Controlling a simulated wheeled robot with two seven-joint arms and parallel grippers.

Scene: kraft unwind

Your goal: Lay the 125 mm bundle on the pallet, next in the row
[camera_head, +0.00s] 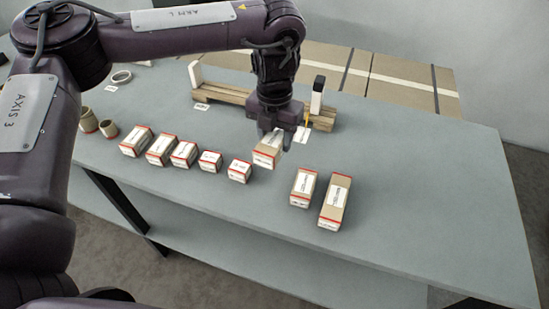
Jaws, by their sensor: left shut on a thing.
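My left gripper (270,130) comes down over the middle of the table and is shut on a kraft bundle (264,158) with a white label and red edging. The fingers cover its upper part. It seems slightly raised, though its clearance from the table is hard to tell. Its printed size is too small to read. The wooden pallet (227,95) lies behind the gripper, with a white upright block at its left end and a black-and-white one at its right. My arm and gripper hide part of the pallet; no bundle shows on its visible part. My right gripper is out of view.
Several similar bundles (184,154) stand in a row left of the held one. Two longer bundles, one (303,187) beside another (335,202), lie to the right. Brown rolls (88,119) stand at left. The grey table (430,190) is clear at right.

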